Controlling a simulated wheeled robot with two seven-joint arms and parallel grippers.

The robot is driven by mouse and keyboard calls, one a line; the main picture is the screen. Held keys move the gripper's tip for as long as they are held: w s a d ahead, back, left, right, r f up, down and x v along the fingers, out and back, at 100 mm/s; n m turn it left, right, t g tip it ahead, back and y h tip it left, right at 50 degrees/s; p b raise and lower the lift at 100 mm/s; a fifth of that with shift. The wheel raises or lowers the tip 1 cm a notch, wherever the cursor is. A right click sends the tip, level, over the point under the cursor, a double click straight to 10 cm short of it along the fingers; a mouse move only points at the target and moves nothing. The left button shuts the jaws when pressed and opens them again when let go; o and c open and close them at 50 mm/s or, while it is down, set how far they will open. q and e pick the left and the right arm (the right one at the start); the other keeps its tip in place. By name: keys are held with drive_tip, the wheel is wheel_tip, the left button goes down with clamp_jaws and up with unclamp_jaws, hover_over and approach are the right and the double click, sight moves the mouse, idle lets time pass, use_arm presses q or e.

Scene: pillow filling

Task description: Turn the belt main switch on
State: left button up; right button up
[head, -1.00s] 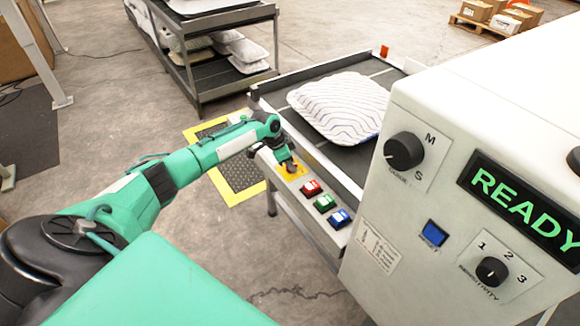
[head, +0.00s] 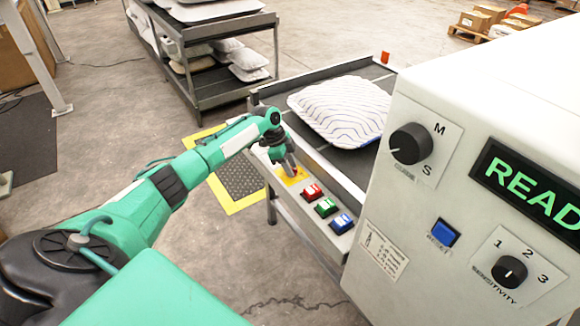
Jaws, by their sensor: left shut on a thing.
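The belt control strip runs along the near side of the conveyor in the head view. At its far end is the yellow plate (head: 290,181) of the main switch. My left gripper (head: 292,170) points down onto this plate and is shut on the switch knob. The fingers hide most of the knob, so I cannot tell its setting; a little red shows by the fingertips. Red (head: 312,192), green (head: 325,207) and blue (head: 341,223) buttons follow along the strip. My right gripper is out of view.
A striped pillow (head: 340,110) lies on the conveyor (head: 345,168). A large white cabinet (head: 395,225) with knobs and a green READY display (head: 530,190) fills the right. A rack (head: 220,88) with pillows stands behind. A yellow-edged mat (head: 240,180) lies on the floor.

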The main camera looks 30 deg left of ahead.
use_arm(q)
drive_tip(key=o, duration=1)
drive_tip(key=shift+c, duration=0.2)
drive_tip(key=v, duration=1.3)
drive_tip(key=shift+a+r, duration=0.3)
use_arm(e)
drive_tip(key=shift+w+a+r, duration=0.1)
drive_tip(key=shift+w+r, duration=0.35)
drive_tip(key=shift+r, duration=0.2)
use_arm(q)
drive_tip(key=shift+s, duration=0.1)
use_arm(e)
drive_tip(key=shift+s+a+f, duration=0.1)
